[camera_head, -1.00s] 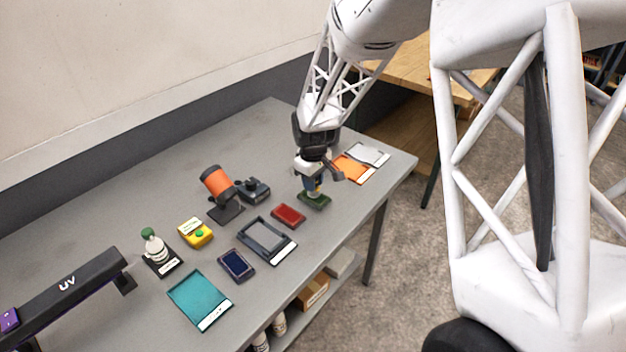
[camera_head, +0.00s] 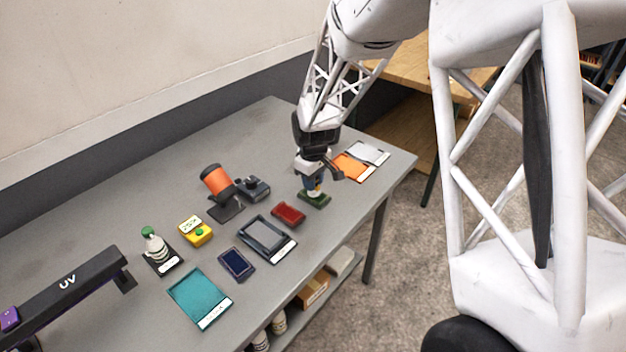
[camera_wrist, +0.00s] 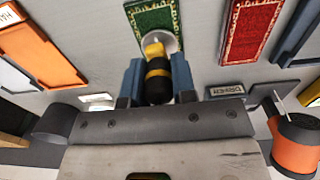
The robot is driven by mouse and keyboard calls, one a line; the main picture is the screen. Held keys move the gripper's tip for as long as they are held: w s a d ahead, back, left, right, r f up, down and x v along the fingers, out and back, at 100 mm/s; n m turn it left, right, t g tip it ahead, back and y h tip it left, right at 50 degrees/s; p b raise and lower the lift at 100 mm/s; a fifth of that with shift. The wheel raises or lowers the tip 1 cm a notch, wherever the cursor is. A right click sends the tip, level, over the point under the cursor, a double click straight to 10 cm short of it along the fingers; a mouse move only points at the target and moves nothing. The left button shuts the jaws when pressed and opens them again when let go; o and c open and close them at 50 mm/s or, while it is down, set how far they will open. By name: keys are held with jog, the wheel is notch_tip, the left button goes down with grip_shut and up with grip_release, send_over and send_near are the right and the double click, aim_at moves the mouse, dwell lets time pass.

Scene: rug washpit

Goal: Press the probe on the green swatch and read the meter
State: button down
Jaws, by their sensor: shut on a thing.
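My gripper (camera_wrist: 158,80) is shut on the probe (camera_wrist: 156,72), a black and yellow cylinder with a pale round disc at its far end. In the wrist view the disc lies over the near end of the green swatch (camera_wrist: 152,20), a patterned green rectangle with a pale border. In the head view the gripper (camera_head: 314,183) stands over the green swatch (camera_head: 314,201), with the probe's lower end at it. Whether the disc presses on it I cannot tell. A yellow box (camera_head: 195,231) with a white face and green button stands further left; its reading is not legible.
A red swatch (camera_head: 288,214) lies beside the green one. Nearby are a dark framed tray (camera_head: 285,252), an orange-topped device on a stand (camera_head: 217,180), a small dark device (camera_head: 253,188) and orange and white cards (camera_head: 352,167). The table's back left is clear.

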jog(key=shift+f, duration=0.5)
dwell(1.8)
jog(key=shift+r, duration=0.15)
jog(key=shift+r, duration=3.45)
